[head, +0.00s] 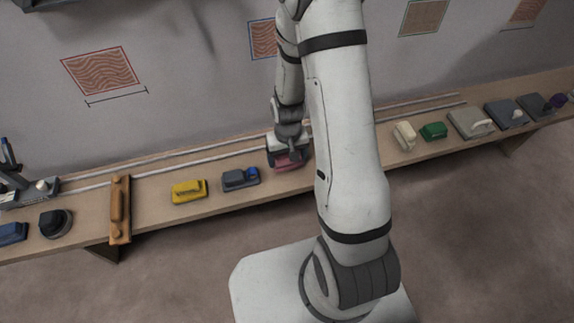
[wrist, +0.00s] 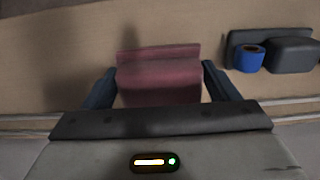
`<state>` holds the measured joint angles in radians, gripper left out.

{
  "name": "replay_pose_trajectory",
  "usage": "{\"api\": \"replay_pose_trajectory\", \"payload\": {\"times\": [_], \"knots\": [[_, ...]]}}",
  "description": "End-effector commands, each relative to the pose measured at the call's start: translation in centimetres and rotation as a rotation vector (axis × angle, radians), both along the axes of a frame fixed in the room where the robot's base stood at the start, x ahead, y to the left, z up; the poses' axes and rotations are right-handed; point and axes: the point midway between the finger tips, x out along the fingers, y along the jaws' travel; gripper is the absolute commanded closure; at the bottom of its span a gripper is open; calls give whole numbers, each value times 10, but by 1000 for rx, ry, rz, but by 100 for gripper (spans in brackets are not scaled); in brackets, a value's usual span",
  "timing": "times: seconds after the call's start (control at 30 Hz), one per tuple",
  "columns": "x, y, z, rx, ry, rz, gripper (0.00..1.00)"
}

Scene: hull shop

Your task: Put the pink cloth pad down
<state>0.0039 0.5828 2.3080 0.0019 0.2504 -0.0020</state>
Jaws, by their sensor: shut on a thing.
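The pink cloth pad (wrist: 160,80) is between the two fingers of my gripper (wrist: 160,90) in the wrist view. The gripper is shut on it. In the head view the pink pad (head: 291,162) shows below my gripper (head: 288,155), over the wooden bench (head: 220,197). I cannot tell whether the pad touches the bench top or hangs just above it. Part of the pad is hidden by the gripper body.
A dark grey block with a blue knob (head: 239,179) sits just left of the pad; it also shows in the wrist view (wrist: 290,55). A yellow block (head: 189,191) is further left. Cream (head: 404,135) and green (head: 433,131) blocks stand right of my arm. The wall is behind.

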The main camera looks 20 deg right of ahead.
Motion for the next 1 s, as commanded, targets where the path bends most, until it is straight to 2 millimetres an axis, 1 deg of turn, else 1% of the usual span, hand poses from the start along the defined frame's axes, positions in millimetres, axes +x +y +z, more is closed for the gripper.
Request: {"api": "replay_pose_trajectory", "payload": {"times": [0.2,0.3,0.57,0.7,0.73,0.93,1.0], "knots": [[0,0,-32,0,4,1,45],[0,0,-40,0,2,1,45],[0,1,-41,0,0,1,45],[0,1,-46,0,0,2,45],[0,1,-45,0,0,2,17],[0,1,-44,0,0,2,1],[0,1,-44,0,0,2,0]]}}
